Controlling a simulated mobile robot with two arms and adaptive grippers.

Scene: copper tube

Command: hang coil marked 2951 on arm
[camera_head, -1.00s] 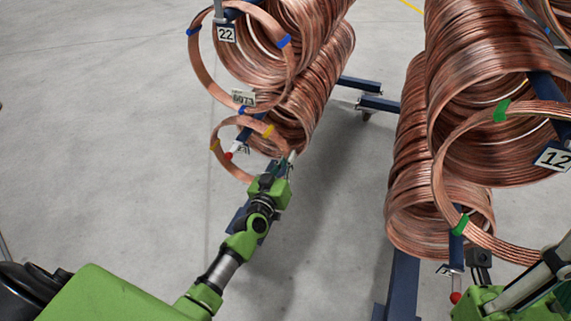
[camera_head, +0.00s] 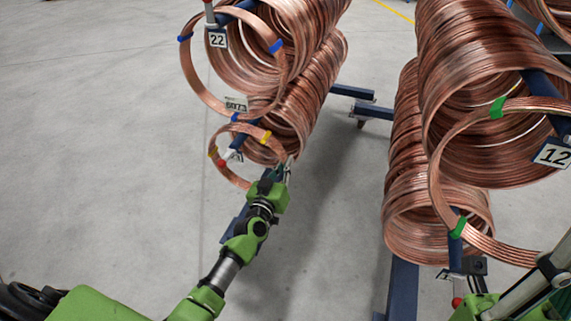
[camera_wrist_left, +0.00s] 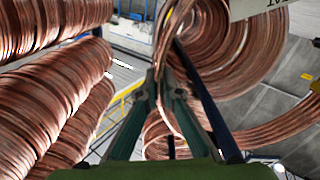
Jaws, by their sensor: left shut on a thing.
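A thin copper coil with yellow bands (camera_head: 230,182) is around the lower left rack arm (camera_head: 243,137), whose tip is red. I cannot tell whether it rests on that arm. My left gripper (camera_head: 288,166) is at the coil's right side and is shut on it. In the left wrist view, the closed fingers (camera_wrist_left: 162,85) meet at a copper strand. I cannot read 2951 on any tag; a small tag by the red tip is too small to read. My right gripper (camera_head: 480,265) is partly in view at lower right, beside another red-tipped arm; its fingers are unclear.
A blue-banded coil (camera_head: 192,78) with tag 6073 (camera_head: 236,103) hangs above, near plate 22 (camera_head: 218,39). Thick coils fill both racks. A green-banded coil (camera_head: 437,190) hangs on the right near plate 12 (camera_head: 553,154). Floor at left is clear.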

